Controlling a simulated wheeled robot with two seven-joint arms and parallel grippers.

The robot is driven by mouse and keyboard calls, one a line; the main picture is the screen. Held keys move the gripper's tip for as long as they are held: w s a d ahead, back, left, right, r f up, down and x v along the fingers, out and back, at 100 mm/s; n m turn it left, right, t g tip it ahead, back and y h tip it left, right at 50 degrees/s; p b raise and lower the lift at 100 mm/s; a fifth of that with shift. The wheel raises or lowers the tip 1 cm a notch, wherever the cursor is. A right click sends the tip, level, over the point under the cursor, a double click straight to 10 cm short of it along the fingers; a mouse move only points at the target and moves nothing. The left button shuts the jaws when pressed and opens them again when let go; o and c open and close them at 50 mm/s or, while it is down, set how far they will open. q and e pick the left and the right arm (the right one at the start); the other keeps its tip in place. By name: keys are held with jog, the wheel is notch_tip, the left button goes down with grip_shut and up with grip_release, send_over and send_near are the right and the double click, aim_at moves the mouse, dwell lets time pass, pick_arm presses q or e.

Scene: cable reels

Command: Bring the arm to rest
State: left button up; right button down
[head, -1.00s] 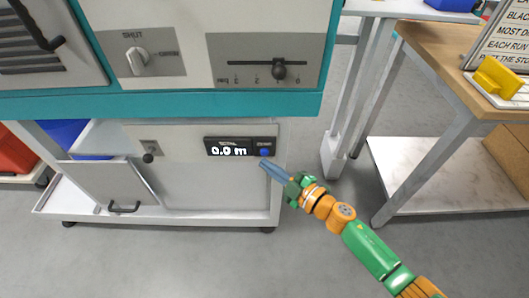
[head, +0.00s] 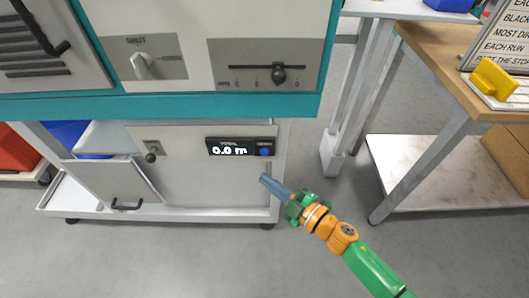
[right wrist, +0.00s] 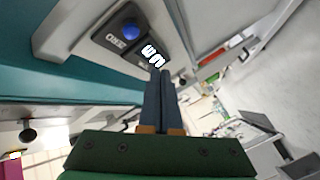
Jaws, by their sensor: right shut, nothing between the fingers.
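My right gripper (head: 264,180) is shut and empty, in front of the white machine's lower panel (head: 190,178). Its fingertips are a little below the blue button (head: 265,151) beside the display (head: 228,148), which reads 0.0 m. In the right wrist view the closed blue-grey fingers (right wrist: 160,74) point toward the display (right wrist: 152,53), with the blue button (right wrist: 130,32) at its upper left. I cannot tell the exact gap to the panel. My left gripper is not in view.
A wooden-topped table (head: 440,60) with a yellow object (head: 494,78) and a sign stands at the right. The machine's teal edge (head: 170,106) overhangs the lower panel. A slider (head: 278,75) and a knob (head: 143,65) sit above. Grey floor (head: 180,260) is clear in front.

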jog(key=s+d+f+m+g+h, duration=0.15)
jog(key=d+f+m+h, duration=0.35)
jog(key=f, duration=0.5)
jog(key=s+d+f+m+h, duration=0.35)
jog(key=d+f, duration=0.25)
jog(key=f, duration=0.3)
jog(key=s+d+f+m+g+h, duration=0.3)
jog(key=s+d+f+m+g, duration=0.15)
jog(key=s+f, duration=0.55)
jog(key=s+d+f+m+g+p, duration=0.1)
jog(key=s+f+m+g, duration=0.15)
jog(key=s, duration=0.75)
jog(key=s+d+f+m+g+p, duration=0.1)
jog(key=s+g, duration=0.2)
jog(key=s, duration=0.7)
notch_tip(320, 180, up, 14)
jog(key=w+p, duration=0.1)
jog(key=p, duration=1.3)
jog(key=shift+w+r+h, duration=0.15)
jog(key=shift+r+h, duration=0.1)
jog(key=shift+h, duration=0.2)
jog(key=shift+t, duration=0.25)
